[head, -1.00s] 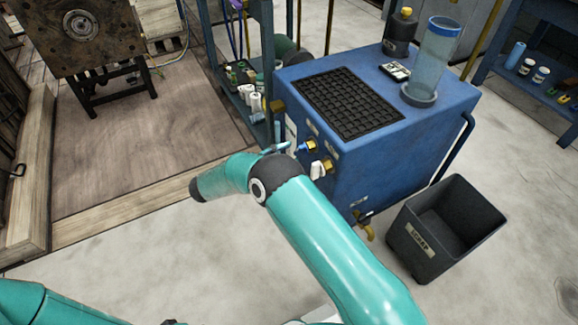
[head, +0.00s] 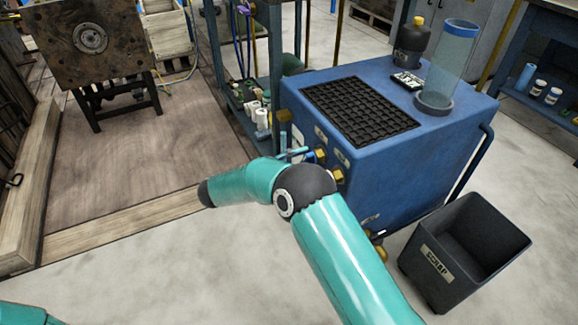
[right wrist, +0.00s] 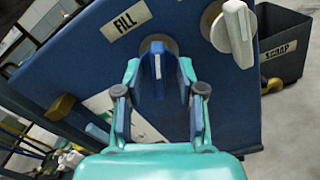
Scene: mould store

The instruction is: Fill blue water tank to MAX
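The blue water tank unit (head: 395,185) stands right of centre in the head view. A clear cylinder (head: 452,62) with a blue rim rises from its top; no water level or MAX mark can be made out. In the right wrist view a blue valve handle (right wrist: 158,66) sits below the FILL label (right wrist: 127,22). My right gripper (right wrist: 160,80) has its fingers apart on either side of this handle; firm contact does not show. A white handle (right wrist: 238,30) is just right of it. My left gripper is out of view.
A scrap bin (head: 432,263) stands on the floor to the right of the unit. A black grate (head: 360,110) and a dark bottle (head: 411,42) are on the unit's top. A shelf cart (head: 240,90) stands to its left.

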